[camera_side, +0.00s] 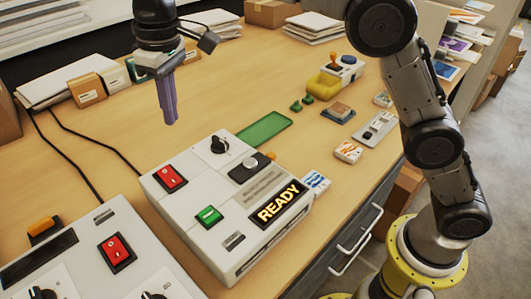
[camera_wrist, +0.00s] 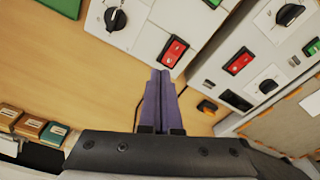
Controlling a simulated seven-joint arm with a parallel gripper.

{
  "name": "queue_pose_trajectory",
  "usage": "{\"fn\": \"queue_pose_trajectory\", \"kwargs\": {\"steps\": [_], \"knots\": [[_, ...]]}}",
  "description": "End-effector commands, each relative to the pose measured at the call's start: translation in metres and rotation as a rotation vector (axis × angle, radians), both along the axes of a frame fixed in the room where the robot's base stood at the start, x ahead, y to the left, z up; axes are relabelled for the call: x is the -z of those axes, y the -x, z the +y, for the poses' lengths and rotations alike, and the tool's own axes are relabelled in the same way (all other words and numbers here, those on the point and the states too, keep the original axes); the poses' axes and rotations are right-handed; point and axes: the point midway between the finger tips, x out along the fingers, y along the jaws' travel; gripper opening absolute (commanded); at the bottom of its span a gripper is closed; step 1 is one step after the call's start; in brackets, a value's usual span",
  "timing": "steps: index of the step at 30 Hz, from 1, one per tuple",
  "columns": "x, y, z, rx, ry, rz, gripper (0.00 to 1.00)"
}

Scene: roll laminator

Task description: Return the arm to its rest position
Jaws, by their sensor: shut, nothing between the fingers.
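My gripper (camera_side: 171,118) hangs in the air above the table, behind the white laminator (camera_side: 205,250) in the side view. Its purple fingers are pressed together with nothing between them. The shut fingers also show in the wrist view (camera_wrist: 161,75), pointing toward the laminator's red switch (camera_wrist: 174,52). The laminator has a red switch, a black knob (camera_side: 219,143), a green button (camera_side: 209,215) and a lit READY display (camera_side: 278,203).
A second white machine (camera_side: 90,265) stands at the near left. A green tray (camera_side: 264,129), a yellow holder (camera_side: 323,87) and small card packs (camera_side: 348,152) lie to the right. Small boxes (camera_side: 87,89) and paper stacks (camera_side: 60,83) stand at the back. Bare table surrounds my gripper.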

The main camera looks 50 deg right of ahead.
Motion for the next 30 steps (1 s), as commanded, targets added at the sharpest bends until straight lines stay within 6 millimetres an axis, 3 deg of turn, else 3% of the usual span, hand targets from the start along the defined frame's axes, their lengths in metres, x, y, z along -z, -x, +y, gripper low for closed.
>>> {"fn": "queue_pose_trajectory", "kwargs": {"steps": [1,6,10,15,19,23,26,30], "knots": [[-0.024,0.005,-0.022,0.032,-0.015,-0.028,0.0],[-0.074,0.036,-0.088,0.126,-0.045,-0.092,0.0],[-0.096,0.068,-0.131,0.191,-0.063,-0.141,0.0],[-0.107,0.118,-0.18,0.27,-0.08,-0.206,0.0],[-0.102,0.16,-0.21,0.326,-0.088,-0.256,0.0],[-0.085,0.203,-0.234,0.38,-0.093,-0.302,0.0],[-0.063,0.235,-0.247,0.418,-0.095,-0.338,0.0],[-0.02,0.275,-0.26,0.459,-0.092,-0.378,0.0]]}}
